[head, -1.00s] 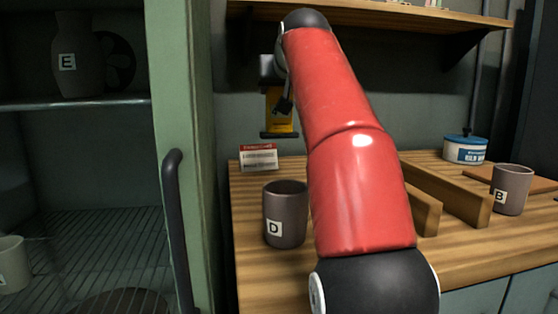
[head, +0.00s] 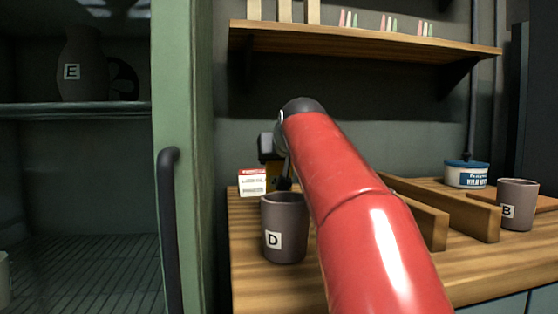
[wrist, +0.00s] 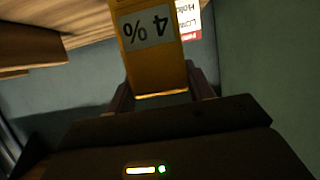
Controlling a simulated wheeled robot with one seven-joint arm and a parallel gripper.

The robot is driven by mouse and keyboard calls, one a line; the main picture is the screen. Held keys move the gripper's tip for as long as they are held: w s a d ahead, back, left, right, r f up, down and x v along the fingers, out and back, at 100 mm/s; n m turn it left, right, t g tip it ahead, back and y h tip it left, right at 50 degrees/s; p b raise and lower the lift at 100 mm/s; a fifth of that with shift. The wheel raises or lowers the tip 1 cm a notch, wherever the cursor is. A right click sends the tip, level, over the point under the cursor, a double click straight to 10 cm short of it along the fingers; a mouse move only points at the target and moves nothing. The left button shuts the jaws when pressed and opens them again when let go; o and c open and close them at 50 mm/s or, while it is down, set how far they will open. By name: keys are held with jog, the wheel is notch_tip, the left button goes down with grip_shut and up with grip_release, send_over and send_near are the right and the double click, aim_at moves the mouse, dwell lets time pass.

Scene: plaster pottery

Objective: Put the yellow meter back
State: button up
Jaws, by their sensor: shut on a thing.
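The yellow meter (wrist: 150,50) is between the jaws of my gripper (wrist: 160,92) in the wrist view. Its label reads "4 %", upside down there. In the head view only a small yellow part of the meter (head: 272,172) shows, low over the back left of the wooden counter (head: 262,285). It is behind grey mug D (head: 285,228) and next to a red-and-white card (head: 252,183). My gripper is shut on the meter. Mug D and my arm hide the meter's lower end, so I cannot tell whether it touches the counter.
Wooden dividers (head: 440,205) stand right of my arm. Mug B (head: 517,204) and a blue-lidded tin (head: 466,174) are farther right. A wooden shelf (head: 370,42) hangs above. An open green cabinet frame (head: 185,70) is at left, with jug E (head: 84,65) inside.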

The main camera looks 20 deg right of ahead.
jog(key=shift+f, duration=0.15)
jog(key=o, duration=1.4)
jog(key=shift+s+r, duration=0.15)
jog(key=shift+r, duration=0.15)
jog(key=v, duration=1.1)
jog(key=shift+s+a+r, duration=0.1)
jog(key=shift+s+a, duration=0.05)
jog(key=shift+s, duration=0.15)
jog(key=shift+s, duration=0.1)
